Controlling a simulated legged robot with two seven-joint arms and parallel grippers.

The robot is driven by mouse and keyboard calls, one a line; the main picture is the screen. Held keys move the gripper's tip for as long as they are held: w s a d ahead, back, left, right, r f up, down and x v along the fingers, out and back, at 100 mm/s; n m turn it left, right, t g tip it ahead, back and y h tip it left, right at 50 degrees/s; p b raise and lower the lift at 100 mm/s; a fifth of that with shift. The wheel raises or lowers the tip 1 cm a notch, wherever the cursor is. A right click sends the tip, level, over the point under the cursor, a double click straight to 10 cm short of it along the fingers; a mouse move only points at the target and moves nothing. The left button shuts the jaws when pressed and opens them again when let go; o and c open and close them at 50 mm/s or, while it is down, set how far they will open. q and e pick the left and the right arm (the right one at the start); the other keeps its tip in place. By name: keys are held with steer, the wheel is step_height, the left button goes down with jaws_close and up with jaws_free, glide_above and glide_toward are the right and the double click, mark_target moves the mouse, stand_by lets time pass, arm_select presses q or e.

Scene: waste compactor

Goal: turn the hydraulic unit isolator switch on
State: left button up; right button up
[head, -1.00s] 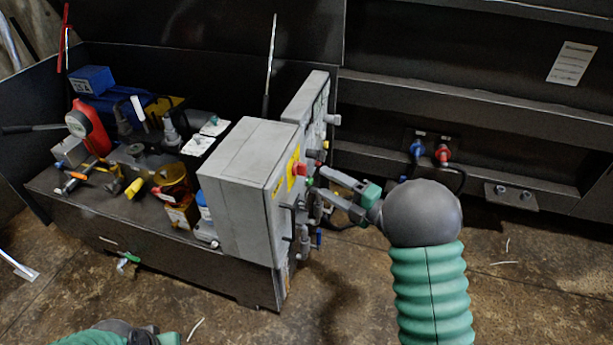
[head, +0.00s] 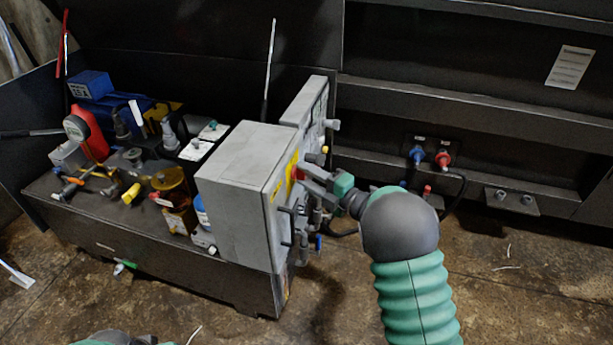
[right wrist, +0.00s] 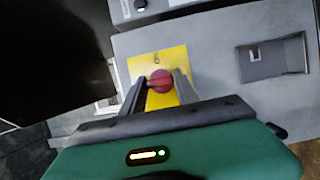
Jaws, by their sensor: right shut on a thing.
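The isolator switch is a red knob on a yellow plate on the face of a grey control box (head: 240,185). In the right wrist view the red knob (right wrist: 160,80) sits between my fingertips, in front of the yellow plate (right wrist: 172,62). My right gripper (head: 304,174) reaches the box face from the right and is shut on the knob; it also shows in the right wrist view (right wrist: 160,84). In the head view only a bit of red shows beside the fingers. Only a bit of my left arm shows at the bottom edge; its gripper is out of view.
The box stands on the front right of a dark hydraulic unit base (head: 150,255) crowded with a blue motor (head: 92,84), a red gauge (head: 85,130) and fittings. Blue and red hose couplings (head: 443,158) are on the dark wall behind. Floor at right is open.

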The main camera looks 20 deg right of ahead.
steer(key=shift+f, duration=0.15)
jaws_close()
steer(key=shift+s+r+m+p, duration=0.1)
steer(key=shift+r+m+p, duration=0.15)
steer(key=shift+p, duration=0.5)
steer(key=shift+w+d+m+g+y+p, duration=0.1)
steer(key=shift+m+g+y+p, duration=0.15)
steer(key=shift+m+g+p, duration=2.45)
steer(key=shift+w+m+t+y+p, duration=0.15)
steer(key=shift+m+p, duration=1.45)
steer(key=shift+p, duration=3.15)
steer(key=shift+s+d+m+g+y+p, duration=0.1)
steer(key=shift+m+g+y+p, duration=0.2)
steer(key=shift+m+g+p, duration=2.4)
steer(key=n+t+p, duration=0.1)
steer(key=t+p, duration=0.1)
steer(key=t, duration=0.1)
steer(key=shift+w, duration=0.1)
